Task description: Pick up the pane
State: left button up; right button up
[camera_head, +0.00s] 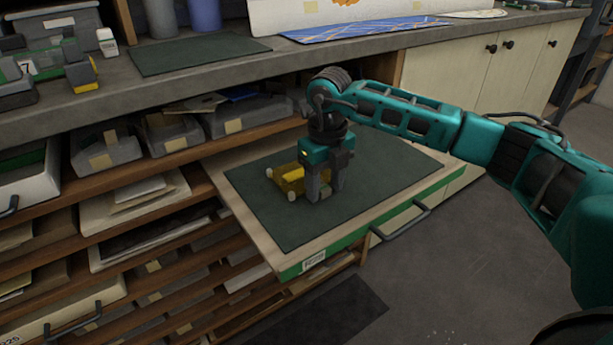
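My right gripper (326,192) points straight down over the dark green mat (390,190) on the pulled-out drawer board. Its two grey fingers stand apart near the mat, right beside a yellow tool with white round knobs (290,180). A little yellow shows between the fingers; I cannot tell whether they grip it. No clear pane can be made out on the mat. A flat blue piece with pale lines (365,30), possibly a pane, lies on the counter at the back. My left gripper is not in view.
The board has a green front edge and a metal handle (407,220). The grey counter (115,85) runs behind, with a second green mat (200,53) and green-grey equipment (62,60). Shelves with boxes and papers fill the left. Open floor (460,270) lies to the right.

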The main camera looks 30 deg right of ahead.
grip_shut()
dwell(0.3)
